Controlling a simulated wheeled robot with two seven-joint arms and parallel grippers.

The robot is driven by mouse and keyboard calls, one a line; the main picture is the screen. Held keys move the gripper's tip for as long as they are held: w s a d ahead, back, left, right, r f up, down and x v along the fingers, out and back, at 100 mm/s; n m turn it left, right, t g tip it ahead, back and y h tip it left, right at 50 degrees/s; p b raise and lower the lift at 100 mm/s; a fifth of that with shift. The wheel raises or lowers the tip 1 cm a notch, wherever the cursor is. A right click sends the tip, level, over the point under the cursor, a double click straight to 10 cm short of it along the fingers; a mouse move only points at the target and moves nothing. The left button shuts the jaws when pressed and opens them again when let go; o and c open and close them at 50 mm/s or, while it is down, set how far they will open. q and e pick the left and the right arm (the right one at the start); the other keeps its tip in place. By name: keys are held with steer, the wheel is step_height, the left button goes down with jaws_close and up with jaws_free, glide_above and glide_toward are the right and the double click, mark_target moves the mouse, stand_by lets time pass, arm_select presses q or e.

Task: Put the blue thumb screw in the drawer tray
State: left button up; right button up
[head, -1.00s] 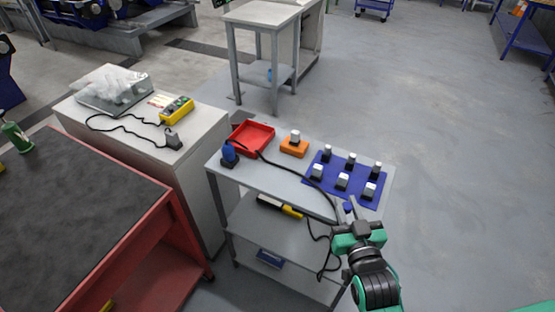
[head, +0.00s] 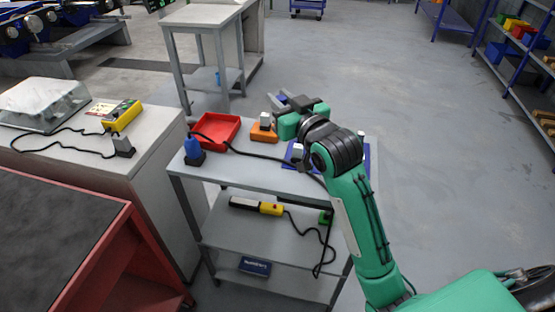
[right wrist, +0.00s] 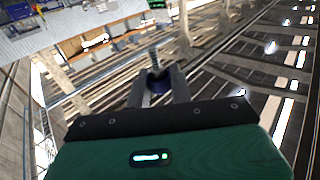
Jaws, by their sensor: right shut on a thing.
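My right gripper (head: 284,98) reaches over the back of the grey cart top, above and beyond the orange block (head: 262,135). The right wrist view shows its fingers (right wrist: 157,88) shut on the blue thumb screw (right wrist: 157,84), with the threaded shank pointing away from the palm. My left gripper is out of view.
A blue mat (head: 289,155) with metal-topped blocks is mostly hidden by my right arm. A blue object (head: 192,146) stands at the cart's left corner, and a black cable crosses the top. The lower shelf holds a yellow-and-black tool (head: 268,207).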

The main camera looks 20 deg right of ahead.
step_height(320, 180, down, 20)
steer(key=shift+r+b, duration=0.15)
steer(key=shift+b, duration=0.35)
steer(key=o, duration=0.9)
steer(key=shift+o, duration=0.2)
